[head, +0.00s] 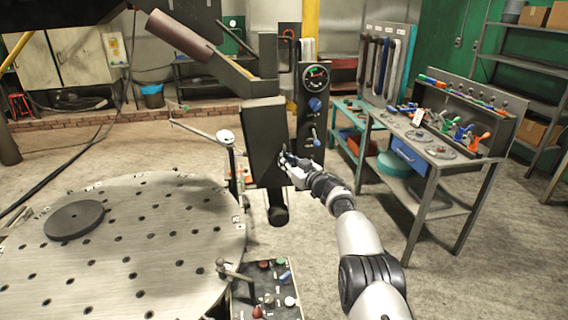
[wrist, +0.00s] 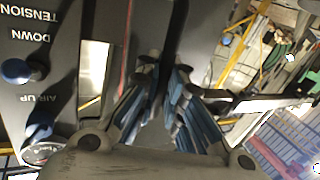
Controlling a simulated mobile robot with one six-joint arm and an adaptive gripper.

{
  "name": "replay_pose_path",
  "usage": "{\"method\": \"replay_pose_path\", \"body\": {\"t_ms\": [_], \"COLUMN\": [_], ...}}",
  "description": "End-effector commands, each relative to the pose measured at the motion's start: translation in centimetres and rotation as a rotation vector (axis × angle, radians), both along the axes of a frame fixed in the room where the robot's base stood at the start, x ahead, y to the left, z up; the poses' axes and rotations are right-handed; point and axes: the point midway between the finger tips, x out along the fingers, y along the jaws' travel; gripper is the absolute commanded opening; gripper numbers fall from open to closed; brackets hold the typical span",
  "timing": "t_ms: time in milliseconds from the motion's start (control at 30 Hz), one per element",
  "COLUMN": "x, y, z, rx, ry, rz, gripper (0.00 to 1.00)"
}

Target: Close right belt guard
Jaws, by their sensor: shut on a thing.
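The right belt guard seems to be the dark grey box-like cover (head: 263,135) hanging under the boom, left of the control panel (head: 312,95) in the head view. In the wrist view, my gripper's bluish fingers (wrist: 163,78) close on a dark part, probably the guard's handle. The fingers hide most of it. A grey surface lies behind the fingers. I cannot tell how far the guard stands open.
A round perforated table (head: 130,240) with a dark disc (head: 74,220) is at the left. A button box (head: 268,290) stands in front. A workbench (head: 440,150) with tools is at the right. Bare floor lies between my arm and the bench.

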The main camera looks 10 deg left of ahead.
Motion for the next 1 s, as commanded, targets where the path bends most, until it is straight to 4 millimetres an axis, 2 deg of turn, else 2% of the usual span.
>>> {"method": "replay_pose_path", "body": {"t_ms": [33,567,600,733,1000], "x": [0.37,0.5,0.5,0.47,0.33], "y": [-0.55,-0.6,-0.6,-0.54,-0.25], "z": [-0.02,0.13,0.13,0.14,0.11], "rx": [0.003,0.003,0.003,0.002,0.002], "ry": [0.002,0.002,0.002,0.001,0.001], "rz": [-0.011,-0.012,-0.012,-0.011,-0.006], "gripper": [0.0,0.0,0.09,0.17,0.17]}}
